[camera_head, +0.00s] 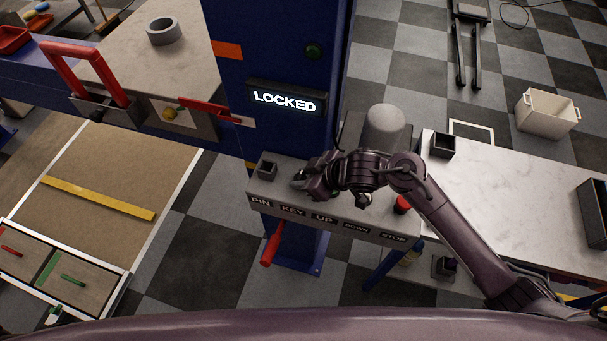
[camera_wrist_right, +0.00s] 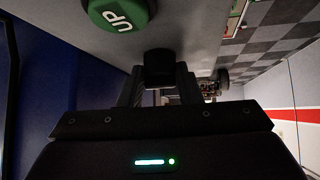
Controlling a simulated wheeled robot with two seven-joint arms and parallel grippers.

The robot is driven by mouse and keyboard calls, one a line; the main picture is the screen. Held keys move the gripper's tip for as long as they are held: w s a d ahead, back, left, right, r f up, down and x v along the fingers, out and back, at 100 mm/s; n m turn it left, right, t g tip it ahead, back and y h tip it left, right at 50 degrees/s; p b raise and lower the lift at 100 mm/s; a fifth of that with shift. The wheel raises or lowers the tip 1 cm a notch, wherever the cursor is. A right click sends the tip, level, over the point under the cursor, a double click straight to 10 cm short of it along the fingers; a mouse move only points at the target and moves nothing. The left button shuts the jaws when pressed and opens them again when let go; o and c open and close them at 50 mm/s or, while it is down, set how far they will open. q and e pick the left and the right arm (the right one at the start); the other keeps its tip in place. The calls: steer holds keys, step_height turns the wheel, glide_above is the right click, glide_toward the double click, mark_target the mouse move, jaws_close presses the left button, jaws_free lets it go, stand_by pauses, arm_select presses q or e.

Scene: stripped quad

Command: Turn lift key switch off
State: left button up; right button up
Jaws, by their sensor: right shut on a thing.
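The lift control panel (camera_head: 333,220) is a grey box with the labels PIN, KEY, UP, DOWN and STOP along its front. My right gripper (camera_head: 299,180) is over the panel above the KEY label. In the right wrist view my right gripper (camera_wrist_right: 160,85) is shut on a small dark block-like key switch (camera_wrist_right: 159,66); its turn angle cannot be told. The green UP button (camera_wrist_right: 120,12) is close beside it. A lit sign (camera_head: 285,101) on the blue post reads LOCKED. My left gripper is not in view.
A dark square socket (camera_head: 267,168) stands at the panel's PIN end. A red STOP button (camera_head: 403,204) is near my right forearm. A red lever (camera_head: 271,246) hangs below the panel. A white-topped bench (camera_head: 510,190) is at right.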

stand_by(0.5)
steer(key=o, duration=0.9)
steer(key=shift+o, duration=0.2)
steer(key=shift+r, duration=0.1)
steer(key=b+v, duration=0.1)
steer(key=v, duration=0.6)
steer(key=shift+s+d+r, duration=0.1)
steer(key=shift+d+r, duration=0.15)
